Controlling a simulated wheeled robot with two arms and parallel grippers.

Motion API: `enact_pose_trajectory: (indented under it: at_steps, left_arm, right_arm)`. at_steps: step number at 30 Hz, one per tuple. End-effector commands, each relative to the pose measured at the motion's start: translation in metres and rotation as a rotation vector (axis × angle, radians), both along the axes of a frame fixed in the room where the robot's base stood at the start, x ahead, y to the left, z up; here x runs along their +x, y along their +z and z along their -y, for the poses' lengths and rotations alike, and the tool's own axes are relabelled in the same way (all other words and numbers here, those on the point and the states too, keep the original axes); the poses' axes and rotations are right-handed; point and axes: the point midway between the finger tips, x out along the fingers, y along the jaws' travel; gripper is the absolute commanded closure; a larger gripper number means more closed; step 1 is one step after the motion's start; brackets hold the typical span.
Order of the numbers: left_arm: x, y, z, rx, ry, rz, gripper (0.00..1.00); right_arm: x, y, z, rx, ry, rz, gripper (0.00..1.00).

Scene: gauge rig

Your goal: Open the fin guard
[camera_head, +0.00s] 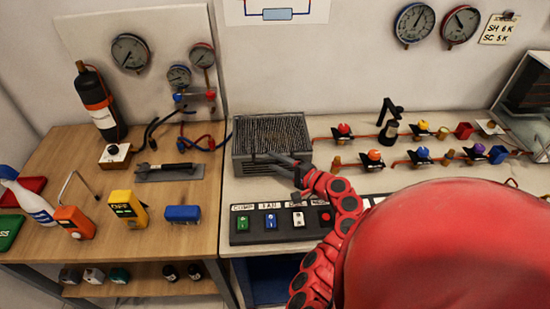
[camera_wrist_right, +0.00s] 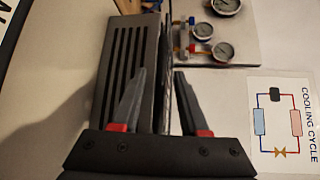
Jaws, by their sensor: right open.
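The grey finned unit (camera_head: 272,135) stands on the right-hand bench, its dark fin face upward. I take this face to be the fin guard; I cannot tell if it is open. In the right wrist view a dark slotted side of the unit (camera_wrist_right: 128,65) shows at the left, and a thin edge-on panel (camera_wrist_right: 167,45) runs up between my fingers. My right gripper (camera_head: 278,160) is at the unit's front right edge. In the wrist view its jaws (camera_wrist_right: 160,76) are apart, either side of the panel's line; contact is not clear. My left gripper is not in view.
A switch panel (camera_head: 283,222) lies in front of the unit. Red pipes with coloured valve knobs (camera_head: 375,155) run to its right. Hoses (camera_head: 205,142) and a gauge board (camera_head: 150,50) are at the left. My red right arm covers the lower right.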

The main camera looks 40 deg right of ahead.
Motion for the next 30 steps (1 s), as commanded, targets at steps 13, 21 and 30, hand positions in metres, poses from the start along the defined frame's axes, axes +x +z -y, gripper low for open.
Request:
enact_pose_trajectory:
  at_steps: [13, 21, 30]
  left_arm:
    - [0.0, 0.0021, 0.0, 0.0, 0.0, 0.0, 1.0]
    - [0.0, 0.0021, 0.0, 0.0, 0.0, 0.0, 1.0]
    - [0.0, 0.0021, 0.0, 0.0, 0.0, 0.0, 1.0]
  right_arm:
    - [0.0081, -0.0016, -0.0013, -0.001, -0.003, 0.0, 0.63]
    - [0.0079, -0.0015, -0.0013, -0.001, -0.003, 0.0, 1.0]
    - [0.0079, -0.0016, -0.0013, -0.001, -0.002, 0.0, 1.0]
